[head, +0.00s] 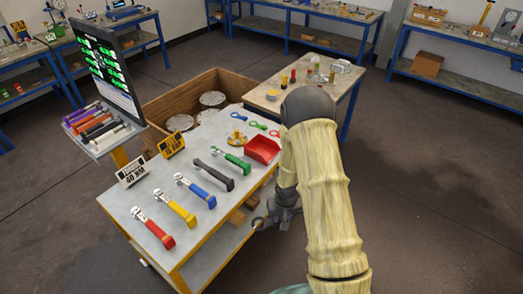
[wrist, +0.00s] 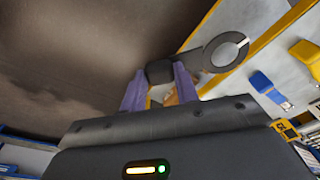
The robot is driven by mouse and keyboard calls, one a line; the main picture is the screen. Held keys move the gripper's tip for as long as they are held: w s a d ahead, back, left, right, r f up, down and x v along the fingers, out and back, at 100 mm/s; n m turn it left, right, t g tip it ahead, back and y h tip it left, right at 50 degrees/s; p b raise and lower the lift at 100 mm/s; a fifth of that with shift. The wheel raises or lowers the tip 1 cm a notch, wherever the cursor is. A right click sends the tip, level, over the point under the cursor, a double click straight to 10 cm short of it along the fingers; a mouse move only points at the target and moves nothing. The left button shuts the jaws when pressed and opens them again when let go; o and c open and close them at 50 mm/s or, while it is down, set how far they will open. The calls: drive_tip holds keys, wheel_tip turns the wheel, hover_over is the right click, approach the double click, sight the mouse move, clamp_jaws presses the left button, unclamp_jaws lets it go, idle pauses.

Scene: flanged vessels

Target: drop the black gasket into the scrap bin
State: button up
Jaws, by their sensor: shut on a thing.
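The black gasket (wrist: 226,53) is a dark ring with a tab. My gripper (wrist: 160,82) is shut on the tab between its two purple fingers, and the ring sticks out to the right in the wrist view. In the head view my gripper (head: 268,217) is beside the right edge of the grey-topped table, with the ring (head: 258,223) at its tip, clear of the tabletop. A red open bin (head: 263,149) sits at the table's far right corner, apart from the gripper; it looks like the scrap bin, but no label shows.
Several coloured wrenches (head: 203,191) lie in a row on the grey-topped table (head: 150,197). Small coloured gaskets (head: 257,125) and a brass flange (head: 237,139) lie near the bin. A wooden crate (head: 165,104) stands behind. The floor to the right is clear.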

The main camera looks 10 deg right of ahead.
idle(0.4)
drive_tip(key=d+f+b, duration=0.5)
drive_tip(key=d, duration=0.2)
drive_tip(key=shift+f+b, duration=0.35)
drive_tip(key=shift+b, duration=0.05)
drive_tip(key=shift+d, duration=0.1)
